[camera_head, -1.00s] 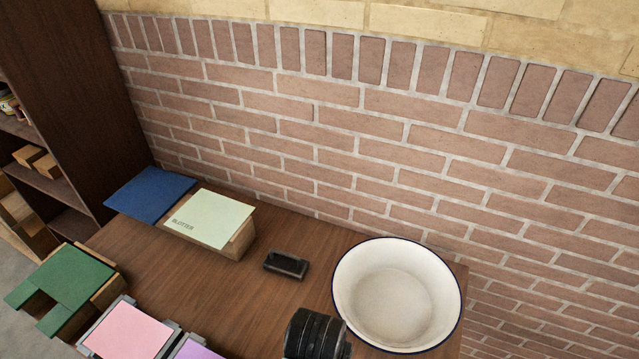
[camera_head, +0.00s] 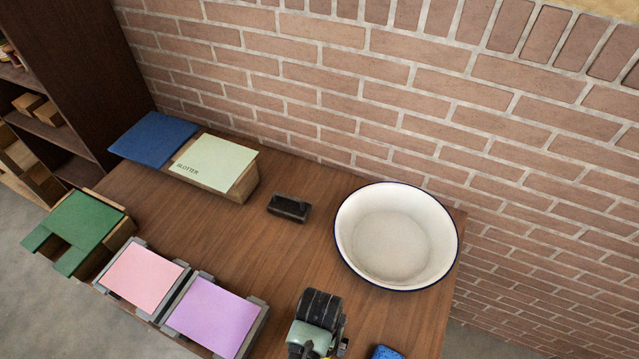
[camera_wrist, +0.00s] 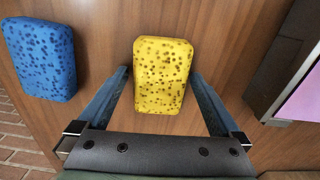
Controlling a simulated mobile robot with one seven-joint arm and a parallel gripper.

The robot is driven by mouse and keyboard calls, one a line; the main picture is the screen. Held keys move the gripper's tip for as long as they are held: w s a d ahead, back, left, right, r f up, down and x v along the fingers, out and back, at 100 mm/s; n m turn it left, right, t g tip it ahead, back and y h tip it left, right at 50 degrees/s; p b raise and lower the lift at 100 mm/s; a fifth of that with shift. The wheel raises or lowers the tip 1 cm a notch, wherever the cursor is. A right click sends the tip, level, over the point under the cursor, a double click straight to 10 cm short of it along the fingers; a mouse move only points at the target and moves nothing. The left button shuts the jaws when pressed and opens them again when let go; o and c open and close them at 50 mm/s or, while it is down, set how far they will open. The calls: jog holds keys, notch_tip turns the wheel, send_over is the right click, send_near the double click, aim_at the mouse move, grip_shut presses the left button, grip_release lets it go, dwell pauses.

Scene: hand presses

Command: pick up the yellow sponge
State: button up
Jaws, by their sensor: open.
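The yellow sponge (camera_wrist: 163,74) lies flat on the wooden table in the wrist view, speckled with dark holes. My gripper (camera_wrist: 160,85) is open, with one finger on each side of the sponge's near part; the fingers look apart from it. Whether they are down at table height I cannot tell.
A blue sponge (camera_wrist: 41,57) lies left of the yellow one; its edge shows in the head view (camera_head: 385,352). A white basin (camera_head: 397,235), a black block (camera_head: 289,208), a blotter box (camera_head: 214,163) and pink (camera_head: 146,278) and purple (camera_head: 212,316) topped presses stand on the table (camera_head: 262,250).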

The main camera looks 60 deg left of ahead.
jog(key=c, duration=1.2)
notch_tip(320, 180, up, 10)
jog(key=shift+r+b, duration=0.1)
jog(key=shift+b, duration=0.3)
jog(key=o, duration=0.6)
jog(key=c, duration=0.5)
